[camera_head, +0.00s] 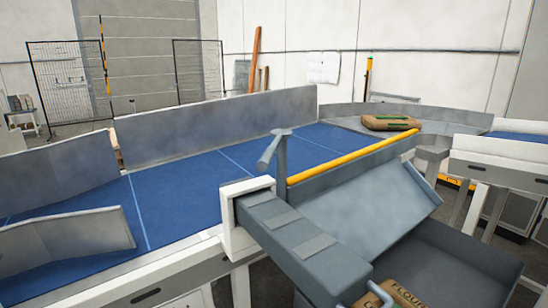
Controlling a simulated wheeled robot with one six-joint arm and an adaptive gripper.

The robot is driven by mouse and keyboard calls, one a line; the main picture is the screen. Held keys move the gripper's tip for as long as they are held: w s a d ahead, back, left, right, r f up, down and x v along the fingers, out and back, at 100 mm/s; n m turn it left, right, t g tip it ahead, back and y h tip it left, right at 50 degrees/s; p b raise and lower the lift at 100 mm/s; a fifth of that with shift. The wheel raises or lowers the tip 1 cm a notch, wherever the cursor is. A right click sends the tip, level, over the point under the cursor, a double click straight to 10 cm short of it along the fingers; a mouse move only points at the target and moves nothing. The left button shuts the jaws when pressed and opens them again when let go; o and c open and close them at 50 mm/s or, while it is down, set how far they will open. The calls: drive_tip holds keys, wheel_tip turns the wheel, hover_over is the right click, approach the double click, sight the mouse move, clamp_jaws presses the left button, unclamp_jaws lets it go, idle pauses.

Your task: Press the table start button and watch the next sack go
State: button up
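A brown sack (390,123) with green markings lies flat at the far right end of the line, on a grey curved section past the blue table surface. A second brown sack (408,294) with dark lettering, which seems to read "FLOUR", lies in a grey tray at the bottom edge and is cut off by the frame. The blue table (185,193) has a bare surface with thin pale lines. I cannot make out a start button. My gripper is not in view.
A grey beam (305,240) runs through a white housing (247,215) at the table's near edge. A yellow bar (350,163) lies along that edge, above a sloping grey chute (375,210). Grey guard walls (215,128) line the far side. Mesh fences (62,85) stand behind.

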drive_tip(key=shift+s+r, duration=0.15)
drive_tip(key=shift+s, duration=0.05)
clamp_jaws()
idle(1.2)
